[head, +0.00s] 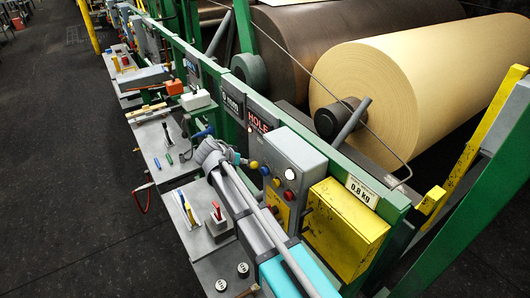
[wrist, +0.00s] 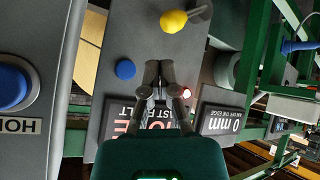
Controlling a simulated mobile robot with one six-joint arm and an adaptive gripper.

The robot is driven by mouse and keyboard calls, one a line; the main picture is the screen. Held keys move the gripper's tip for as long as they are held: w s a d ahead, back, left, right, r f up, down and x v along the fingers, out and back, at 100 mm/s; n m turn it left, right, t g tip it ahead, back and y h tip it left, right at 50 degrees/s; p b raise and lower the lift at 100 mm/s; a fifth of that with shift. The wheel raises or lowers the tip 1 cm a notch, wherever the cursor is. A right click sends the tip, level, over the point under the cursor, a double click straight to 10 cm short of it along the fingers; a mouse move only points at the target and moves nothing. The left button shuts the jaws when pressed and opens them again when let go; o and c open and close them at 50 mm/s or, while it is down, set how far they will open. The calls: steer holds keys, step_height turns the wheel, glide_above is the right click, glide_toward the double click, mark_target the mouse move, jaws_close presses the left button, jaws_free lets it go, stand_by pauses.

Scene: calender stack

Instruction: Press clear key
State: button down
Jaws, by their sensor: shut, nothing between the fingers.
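A grey control box (head: 287,157) carries a yellow button (head: 254,165), a blue button (head: 264,170) and red buttons (head: 288,195). No legible label reads "clear", so I cannot tell which key bears that name. My gripper (head: 240,160) is at the left side of this box. In the wrist view my gripper (wrist: 155,70) is shut and empty over a grey panel (wrist: 112,105). A blue button (wrist: 125,69) is just left of the fingertips, and a yellow knob (wrist: 173,21) is above them. I cannot tell whether the fingertips touch the panel.
A HOLE display (head: 260,121) and a 0 mm display (head: 232,104) are on the green frame. A larger blue button (wrist: 14,86) is at the wrist view's left edge. A yellow box (head: 345,230) hangs to the right. A grey bench (head: 165,150) holds tools.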

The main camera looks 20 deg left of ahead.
steer(key=w+d, duration=0.4)
steer(key=w, duration=0.1)
steer(key=shift+w+d, duration=0.25)
steer(key=shift+d, duration=0.1)
steer(key=shift+w, duration=0.1)
stand_by(1.5)
steer(key=shift+w+d, duration=0.2)
steer(key=shift+d, duration=0.05)
steer(key=shift+w+d, duration=0.3)
steer(key=shift+w, duration=0.05)
stand_by(1.2)
stand_by(0.4)
steer(key=shift+s+a, duration=0.55)
steer(key=shift+s, duration=0.1)
steer(key=shift+s+a, duration=0.1)
steer(key=s+a, duration=0.3)
steer(key=shift+s, duration=0.3)
stand_by(0.5)
